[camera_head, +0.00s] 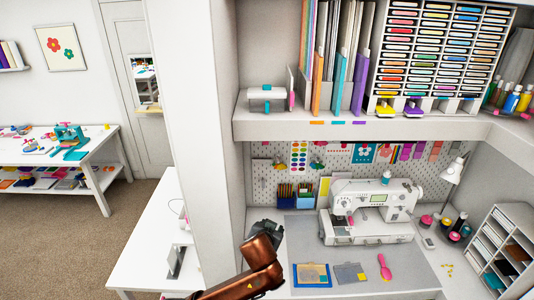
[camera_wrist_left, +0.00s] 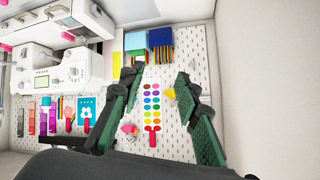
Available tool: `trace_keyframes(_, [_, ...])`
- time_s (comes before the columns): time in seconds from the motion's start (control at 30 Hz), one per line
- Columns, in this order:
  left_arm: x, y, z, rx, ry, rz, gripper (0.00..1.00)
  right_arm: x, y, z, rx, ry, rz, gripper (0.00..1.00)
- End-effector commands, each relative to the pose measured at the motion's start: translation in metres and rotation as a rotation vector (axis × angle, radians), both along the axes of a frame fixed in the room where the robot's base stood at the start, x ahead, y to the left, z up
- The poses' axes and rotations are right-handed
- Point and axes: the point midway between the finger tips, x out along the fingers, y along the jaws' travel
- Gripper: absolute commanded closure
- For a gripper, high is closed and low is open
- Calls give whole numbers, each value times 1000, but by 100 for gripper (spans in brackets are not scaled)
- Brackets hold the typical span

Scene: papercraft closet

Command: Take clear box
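I cannot make out a clear box for certain in either view. My left gripper (camera_head: 268,228) is at the end of the copper-coloured arm, at the left end of the sewing desk, in front of the pegboard. In the left wrist view its two dark green fingers (camera_wrist_left: 160,88) are spread wide with nothing between them. Beyond them is the pegboard (camera_wrist_left: 190,60) with a colour-dot card (camera_wrist_left: 152,102). My right gripper is not in view.
A white sewing machine (camera_head: 372,210) stands on the desk. A blue-edged clipboard (camera_head: 311,275), a grey piece (camera_head: 350,272) and a pink spoon-shaped tool (camera_head: 385,267) lie in front. The shelf (camera_head: 270,128) above holds upright folders. A wall (camera_head: 212,200) borders the left.

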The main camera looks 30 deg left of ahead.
Motion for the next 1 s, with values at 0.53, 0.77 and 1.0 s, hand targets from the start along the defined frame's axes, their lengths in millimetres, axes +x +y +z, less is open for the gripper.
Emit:
trace_keyframes(0.53, [46,42,375,-1,-617,278,70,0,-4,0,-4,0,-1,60])
trace_keyframes(0.77, [47,52,404,-16,-668,307,70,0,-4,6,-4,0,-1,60])
trace_keyframes(1.0, [68,64,404,-13,-667,304,70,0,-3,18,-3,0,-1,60])
